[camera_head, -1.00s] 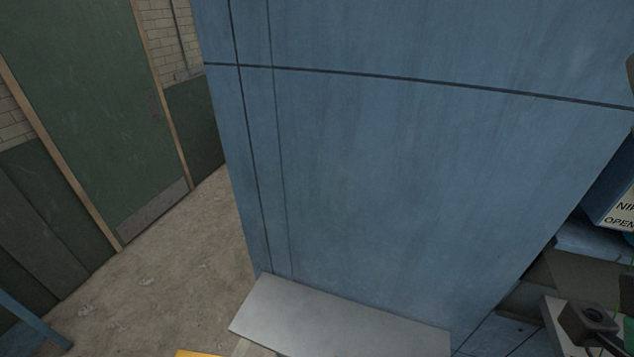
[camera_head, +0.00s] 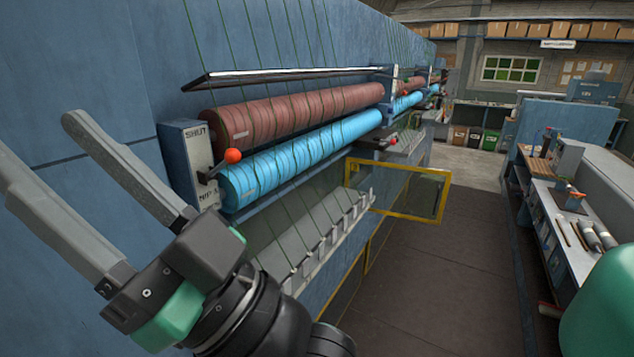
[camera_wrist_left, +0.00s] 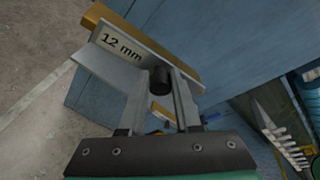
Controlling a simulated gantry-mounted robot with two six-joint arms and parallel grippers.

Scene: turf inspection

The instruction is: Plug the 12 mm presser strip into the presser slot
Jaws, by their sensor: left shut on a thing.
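The metal presser strip (camera_wrist_left: 103,68), an angled profile labelled "12 mm", is in the left wrist view. A dark round knob (camera_wrist_left: 160,82) stands on it. My left gripper (camera_wrist_left: 162,92) is shut on this knob; the gripper and strip are outside the head view. An ochre bar (camera_wrist_left: 185,67) runs along the strip's far edge; I cannot tell whether they are joined. In the head view my right gripper (camera_head: 36,140) has its grey fingers spread and empty in front of the blue machine. I cannot make out the presser slot.
A maroon roller (camera_head: 300,112) and a blue roller (camera_head: 310,153) sit beside a "SHUT" plate (camera_head: 184,160) and an orange-knobbed lever (camera_head: 233,156). A white toothed rail (camera_head: 335,237) and a yellow-framed guard (camera_head: 440,197) stand below. The aisle floor (camera_head: 470,260) is clear.

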